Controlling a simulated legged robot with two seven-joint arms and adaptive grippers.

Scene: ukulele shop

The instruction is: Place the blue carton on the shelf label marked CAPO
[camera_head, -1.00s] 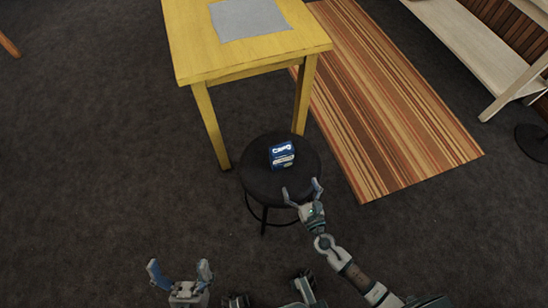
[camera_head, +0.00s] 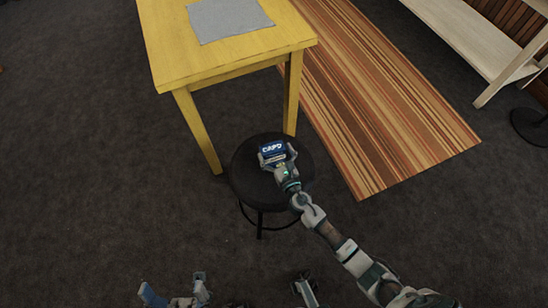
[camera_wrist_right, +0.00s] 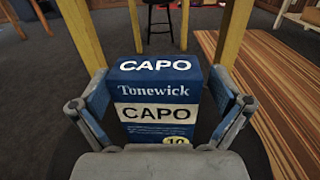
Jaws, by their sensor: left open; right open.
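The blue carton (camera_head: 272,149) stands upright on a round black stool (camera_head: 243,180). Its top and front read CAPO, and the front also reads Tonewick, in the right wrist view (camera_wrist_right: 158,93). My right gripper (camera_head: 276,158) is open at the carton. Its two fingers stand on the left and right of the carton in the right wrist view (camera_wrist_right: 160,108), with no clear grip on it. My left gripper (camera_head: 174,292) is open and empty at the bottom edge of the head view. No shelf label shows.
A yellow table (camera_head: 190,64) with a grey cloth (camera_head: 228,19) stands just behind the stool. A striped rug (camera_head: 385,110) lies to the right. A pale shelf unit (camera_head: 470,35) stands at the upper right. Dark carpet is free on the left.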

